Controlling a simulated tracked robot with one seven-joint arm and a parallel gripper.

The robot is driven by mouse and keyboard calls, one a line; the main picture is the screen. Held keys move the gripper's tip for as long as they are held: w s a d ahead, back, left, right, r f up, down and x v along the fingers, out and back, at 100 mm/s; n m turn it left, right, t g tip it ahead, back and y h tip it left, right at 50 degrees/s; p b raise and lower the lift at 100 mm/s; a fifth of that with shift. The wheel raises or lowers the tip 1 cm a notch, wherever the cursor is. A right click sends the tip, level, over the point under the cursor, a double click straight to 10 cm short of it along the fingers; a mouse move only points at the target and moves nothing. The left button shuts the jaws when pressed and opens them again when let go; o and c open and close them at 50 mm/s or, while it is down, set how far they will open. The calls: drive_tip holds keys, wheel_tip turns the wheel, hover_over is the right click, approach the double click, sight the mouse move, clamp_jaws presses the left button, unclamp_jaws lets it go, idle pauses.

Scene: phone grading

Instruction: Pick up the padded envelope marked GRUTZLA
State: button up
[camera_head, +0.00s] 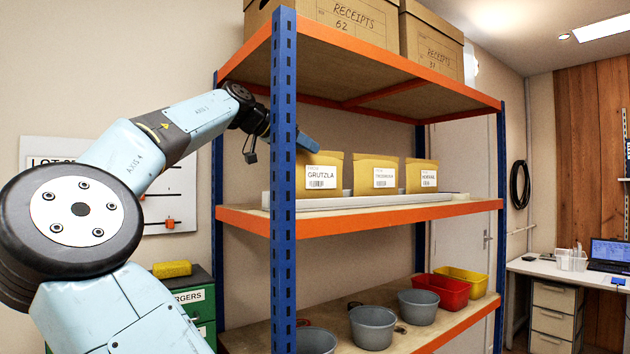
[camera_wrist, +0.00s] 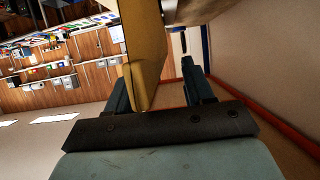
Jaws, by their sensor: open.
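The padded envelope marked GRUTZLA (camera_head: 320,160) is yellow with a white label. It stands upright at the left of a row on the middle shelf. My gripper (camera_head: 309,143) reaches past the blue post to the envelope's top left edge; the post hides part of it. In the wrist view a yellow envelope (camera_wrist: 145,50) runs edge-on between the two parted fingers of my gripper (camera_wrist: 160,90). Its label does not show there, and I cannot tell whether either finger touches it.
Two more yellow envelopes (camera_head: 375,166) (camera_head: 421,168) stand to the right in the same white tray (camera_head: 400,201). The blue post (camera_head: 284,200) stands close beside my gripper. The upper shelf (camera_head: 370,75) holds boxes overhead. Grey bowls (camera_head: 372,328) sit on the shelf below.

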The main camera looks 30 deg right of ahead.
drive_tip(key=shift+d+f, duration=0.15)
drive_tip(key=shift+d, duration=0.3)
clamp_jaws()
idle(0.4)
